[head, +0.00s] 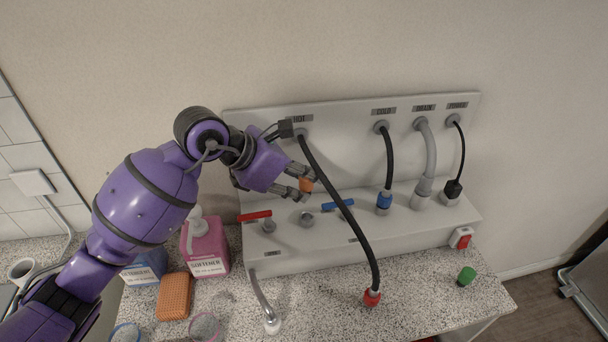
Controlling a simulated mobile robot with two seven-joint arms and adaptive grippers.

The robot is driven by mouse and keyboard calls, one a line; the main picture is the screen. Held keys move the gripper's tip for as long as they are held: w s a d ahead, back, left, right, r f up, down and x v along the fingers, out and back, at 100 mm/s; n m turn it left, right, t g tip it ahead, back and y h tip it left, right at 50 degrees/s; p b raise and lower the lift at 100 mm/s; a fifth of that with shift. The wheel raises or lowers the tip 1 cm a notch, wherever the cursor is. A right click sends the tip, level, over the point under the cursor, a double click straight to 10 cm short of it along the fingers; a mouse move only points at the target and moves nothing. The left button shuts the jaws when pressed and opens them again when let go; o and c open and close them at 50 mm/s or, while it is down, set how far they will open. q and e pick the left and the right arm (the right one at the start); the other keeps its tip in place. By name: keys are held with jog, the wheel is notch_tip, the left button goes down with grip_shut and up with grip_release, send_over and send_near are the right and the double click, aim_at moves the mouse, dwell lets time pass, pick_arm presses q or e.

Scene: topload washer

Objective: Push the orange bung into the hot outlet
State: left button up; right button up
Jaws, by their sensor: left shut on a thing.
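My left gripper (303,188) is shut on the orange bung (306,184), a small orange piece between its fingertips. The hot hose (342,205) hangs down to a red end (372,298) over the speckled counter. My right gripper is out of view.
Red (255,216) and blue (338,204) tap handles flank the stub. A blue-ended cold hose (384,201), grey drain hose (426,160) and black power plug (453,189) stand to the right. A pink softener bottle (207,247), orange sponge (174,297) and green piece (467,275) are on the counter.

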pick_arm(q)
jog(key=shift+d, duration=0.15)
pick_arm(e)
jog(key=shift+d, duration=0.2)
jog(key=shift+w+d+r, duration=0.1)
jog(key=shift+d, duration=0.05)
